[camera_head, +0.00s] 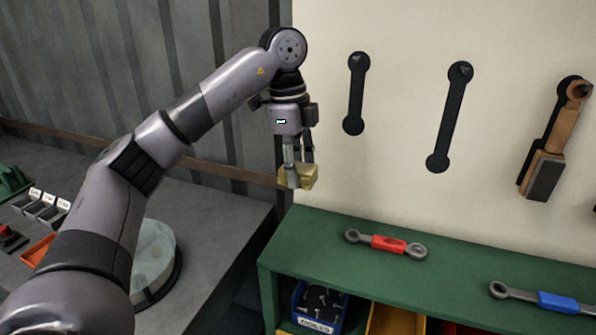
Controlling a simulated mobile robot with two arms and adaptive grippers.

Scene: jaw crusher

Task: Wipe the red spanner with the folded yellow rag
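The folded yellow rag (310,176) is between the fingers of my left gripper (298,178), which is shut on it and points down. The gripper holds it in the air in front of the pale wall, above and to the left of the red spanner. The red spanner (388,244), grey with a red handle, lies on the green top (460,270) of a bench. The rag and the spanner are apart. My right gripper is not in view.
A blue-handled spanner (556,302) lies farther right on the green top. A blue bin (318,308) of small parts sits below it. Spanner silhouettes (356,92) and an orange-brown tool (550,150) are on the wall. A grey table (210,215) stands at left.

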